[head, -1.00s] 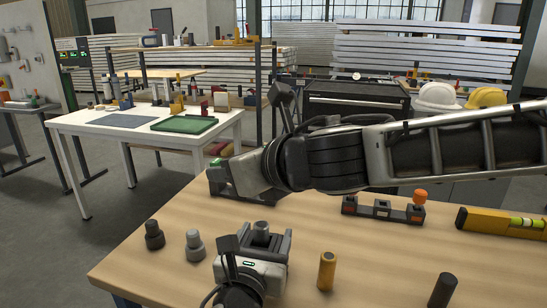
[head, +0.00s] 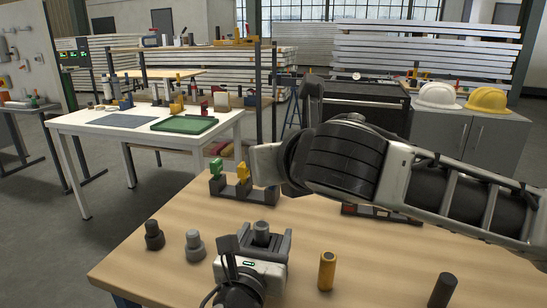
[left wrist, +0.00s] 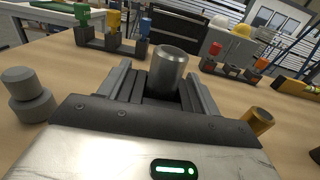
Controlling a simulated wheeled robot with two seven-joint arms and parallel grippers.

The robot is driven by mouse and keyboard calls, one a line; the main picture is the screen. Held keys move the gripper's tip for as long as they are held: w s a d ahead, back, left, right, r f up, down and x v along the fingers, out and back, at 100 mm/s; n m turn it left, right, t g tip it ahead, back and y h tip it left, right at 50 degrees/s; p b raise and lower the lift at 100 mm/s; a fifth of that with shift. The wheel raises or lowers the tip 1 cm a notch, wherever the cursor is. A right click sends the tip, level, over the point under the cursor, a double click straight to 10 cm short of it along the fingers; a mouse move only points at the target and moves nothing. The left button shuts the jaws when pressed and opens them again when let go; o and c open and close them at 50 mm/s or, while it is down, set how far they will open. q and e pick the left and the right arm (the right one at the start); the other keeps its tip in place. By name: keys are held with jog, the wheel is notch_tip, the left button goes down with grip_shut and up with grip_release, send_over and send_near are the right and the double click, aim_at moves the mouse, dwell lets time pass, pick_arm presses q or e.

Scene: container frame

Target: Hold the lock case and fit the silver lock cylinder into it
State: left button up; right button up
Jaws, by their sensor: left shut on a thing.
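My left gripper (head: 262,238) is low over the near part of the table, shut on an upright grey metal piece, which I take to be the lock case (head: 261,229). In the left wrist view its round silver top (left wrist: 168,66) stands up between the jaws; its lower part is hidden. A silver-grey stepped piece (head: 195,246), possibly the silver lock cylinder, stands on the table left of this gripper and shows in the left wrist view (left wrist: 28,95). My right gripper (head: 266,165) is raised farther back, beside a small rack; its fingers cannot be made out.
A rack (head: 230,191) holds green and yellow pieces, plus a blue one (left wrist: 143,31). Another rack (head: 367,210) is mostly behind my right arm. A dark stepped piece (head: 154,235), brass cylinder (head: 327,271) and black cylinder (head: 443,290) stand on the table.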

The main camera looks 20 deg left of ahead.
pick_arm(q)
jog(key=o, duration=1.4)
jog(key=shift+c, duration=0.2)
jog(key=shift+s, duration=0.1)
